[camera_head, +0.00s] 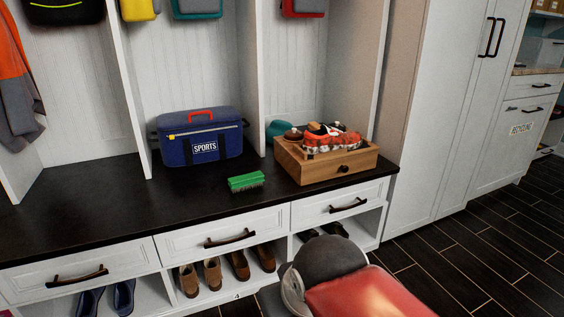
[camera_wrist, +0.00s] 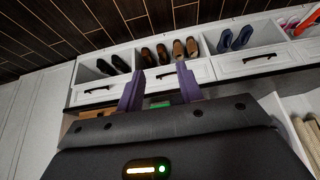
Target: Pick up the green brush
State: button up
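The green brush (camera_head: 245,182) lies on the dark bench top with its green back up and its bristles down, near the front edge and left of a wooden box. In the wrist view a small strip of the green brush (camera_wrist: 159,105) shows between my fingers, just above the gripper body, which hides the rest. My gripper (camera_wrist: 160,69) has two purple fingers spread apart with nothing held between them. The brush looks apart from the fingers. The fingers do not show in the head view, where only part of my arm is seen at the bottom.
A blue sports bag (camera_head: 199,137) stands behind the brush. The wooden box (camera_head: 326,165) holds patterned shoes (camera_head: 333,139). White drawers with dark handles (camera_head: 230,238) line the bench front, above cubbies with shoes. The bench top left of the brush is clear. Tall white cabinets (camera_head: 440,110) stand right.

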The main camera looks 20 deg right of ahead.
aim_at(247, 181)
jog(key=i+l+u, duration=0.25)
jog(key=i+l, duration=0.15)
jog(key=i, duration=0.25)
jog(key=i+l+u, duration=0.3)
jog(key=i+l, duration=0.2)
jog(key=i, duration=0.1)
